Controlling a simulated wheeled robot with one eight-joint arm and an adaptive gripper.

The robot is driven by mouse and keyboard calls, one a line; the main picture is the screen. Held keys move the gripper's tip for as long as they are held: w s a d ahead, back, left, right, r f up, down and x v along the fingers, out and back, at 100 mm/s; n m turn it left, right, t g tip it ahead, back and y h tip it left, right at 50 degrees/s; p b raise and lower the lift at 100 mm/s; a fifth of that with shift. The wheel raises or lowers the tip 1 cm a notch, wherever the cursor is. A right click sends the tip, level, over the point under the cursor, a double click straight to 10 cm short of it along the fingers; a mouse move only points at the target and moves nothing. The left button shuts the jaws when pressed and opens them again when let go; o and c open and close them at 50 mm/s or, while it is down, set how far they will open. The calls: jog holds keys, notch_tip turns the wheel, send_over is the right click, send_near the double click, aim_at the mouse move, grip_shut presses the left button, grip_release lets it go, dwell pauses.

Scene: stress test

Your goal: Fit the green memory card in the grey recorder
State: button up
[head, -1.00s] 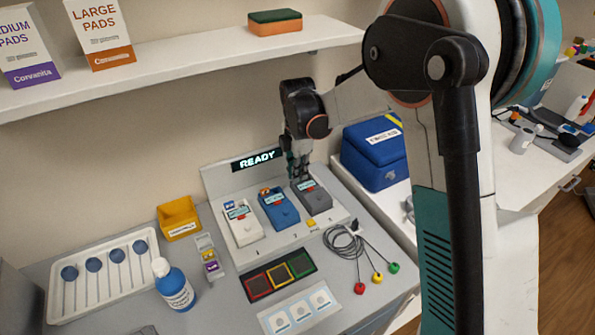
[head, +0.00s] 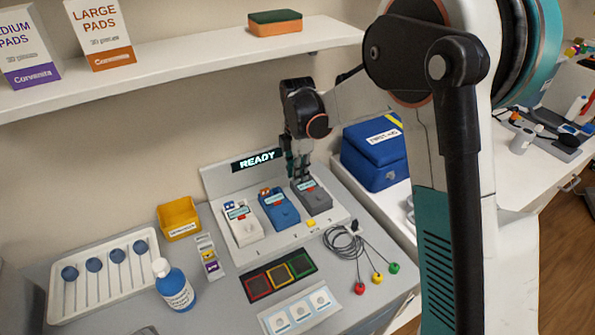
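The grey recorder (head: 318,201) stands at the right end of a row of three on a white stand, with a small screen and a red mark on its face. My gripper (head: 302,176) points down at the recorder's back end, very close to it. I cannot tell whether it touches. Its fingertips are small and dark here, so I cannot tell whether they are open or shut. I cannot make out the green memory card in this view. It may be hidden at the fingertips or the recorder's back end.
A white recorder (head: 246,235) and a blue recorder (head: 284,216) stand left of the grey one. A lit READY sign (head: 256,160) is behind. A card holder (head: 206,252), coiled cable (head: 343,243) and blue first-aid box (head: 372,156) are nearby. A shelf (head: 190,60) hangs above.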

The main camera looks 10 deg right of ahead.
jog(key=shift+r+p, duration=1.1)
jog(key=shift+r, duration=0.85)
jog(key=o, duration=0.6)
jog(key=shift+c, duration=0.2)
jog(key=shift+r, duration=0.1)
jog(key=shift+r+p, duration=0.95)
jog(key=shift+r, duration=0.45)
jog(key=shift+f, duration=0.1)
